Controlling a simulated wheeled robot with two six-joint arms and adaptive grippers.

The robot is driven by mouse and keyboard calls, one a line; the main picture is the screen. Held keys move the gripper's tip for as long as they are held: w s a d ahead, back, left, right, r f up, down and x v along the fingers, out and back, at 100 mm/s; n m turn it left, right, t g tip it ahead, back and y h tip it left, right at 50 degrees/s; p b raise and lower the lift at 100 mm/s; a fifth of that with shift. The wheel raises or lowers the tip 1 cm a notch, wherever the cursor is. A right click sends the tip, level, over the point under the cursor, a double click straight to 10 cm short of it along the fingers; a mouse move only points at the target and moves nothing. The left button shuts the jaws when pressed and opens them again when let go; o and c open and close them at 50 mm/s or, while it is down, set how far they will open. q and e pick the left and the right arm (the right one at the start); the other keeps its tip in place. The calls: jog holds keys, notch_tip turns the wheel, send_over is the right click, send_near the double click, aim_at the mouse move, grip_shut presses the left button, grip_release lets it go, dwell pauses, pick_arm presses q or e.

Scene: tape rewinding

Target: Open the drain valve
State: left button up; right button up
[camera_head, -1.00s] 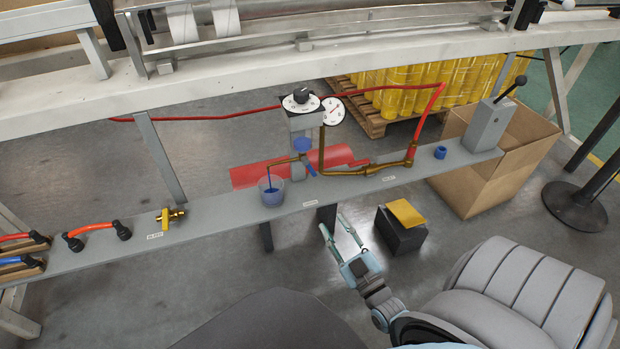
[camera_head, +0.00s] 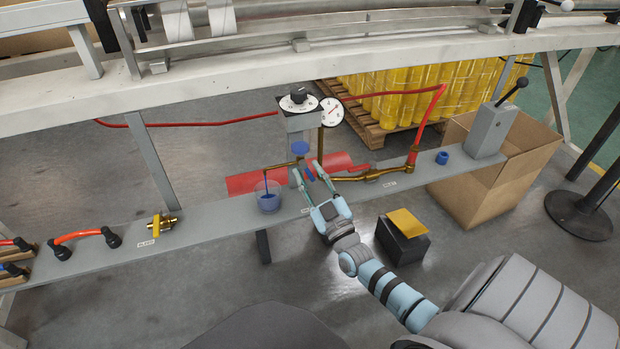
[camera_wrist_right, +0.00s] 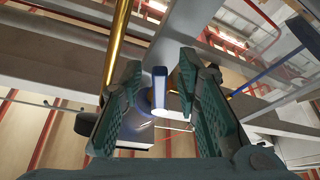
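My right gripper (camera_head: 307,171) is open at the brass pipework, with its fingers on either side of a small blue valve lever (camera_head: 310,174). The right wrist view shows the blue lever (camera_wrist_right: 160,88) between the two green-padded fingers (camera_wrist_right: 157,90), with visible gaps beside it. A second blue handle (camera_head: 300,148) sits a little higher, on the pipe. A brass spout to the left hangs over a clear cup (camera_head: 268,200) with blue in it. My left gripper is not in view.
A grey shelf (camera_head: 220,213) carries the pipework, a brass fitting (camera_head: 161,224) and a blue ring (camera_head: 442,157). A gauge (camera_head: 331,112) and dial (camera_head: 299,98) stand behind. A cardboard box (camera_head: 470,190) and a dark box with a yellow top (camera_head: 406,223) stand right.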

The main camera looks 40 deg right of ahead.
grip_shut()
jog(key=shift+w+a+m+h+p, duration=0.1)
jog(key=shift+a+m+h+p, duration=0.25)
jog(key=shift+m+h, duration=0.45)
jog(key=m, duration=0.2)
jog(key=shift+a+f+m+h, duration=0.1)
jog(key=shift+a+m+h, duration=0.05)
jog(key=shift+m+h, duration=0.2)
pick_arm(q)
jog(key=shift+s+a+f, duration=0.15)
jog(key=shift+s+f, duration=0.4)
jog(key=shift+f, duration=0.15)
pick_arm(e)
grip_release()
jog(key=v, duration=1.2)
